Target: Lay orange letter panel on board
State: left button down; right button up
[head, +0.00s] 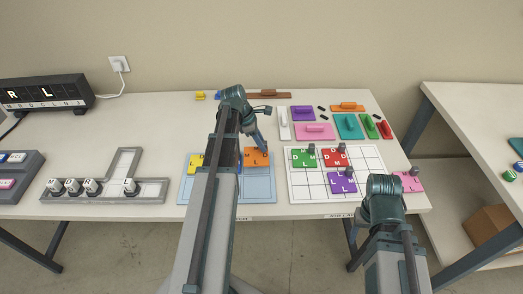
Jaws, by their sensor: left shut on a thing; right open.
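The orange letter panel (256,158) is over the right part of the blue gridded board (258,190). My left gripper (264,147) reaches down from the upper left and is shut on the panel at its top. I cannot tell whether the panel touches the board. A yellow panel (195,161) lies at the board's left side, partly hidden by my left arm. My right arm stands at the lower right; its gripper fingers are not visible.
A white gridded board (299,185) holds green (300,160), red (331,159) and purple (338,187) panels. A pink panel (404,187) lies at the table's right edge. Coloured handled blocks stand behind. A grey tray (100,198) with lettered cubes is left.

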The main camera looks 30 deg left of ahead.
aim_at(249, 150)
pick_arm(q)
jog(key=shift+s+d+f+b, duration=0.1)
jog(key=shift+f+b, duration=1.1)
jog(key=shift+f, duration=0.5)
pick_arm(e)
jog(key=shift+f, duration=1.7)
jog(key=shift+f, duration=0.1)
pick_arm(q)
jog(key=shift+f, duration=0.25)
jog(key=c, duration=0.7)
grip_release()
jog(key=shift+r, duration=0.15)
jog(key=shift+r+p, duration=0.6)
jog(key=shift+r, duration=0.1)
jog(key=p+v, duration=1)
jog(key=v, duration=0.1)
jog(key=shift+s+f, duration=0.1)
pick_arm(e)
notch_tip(249, 150, up, 11)
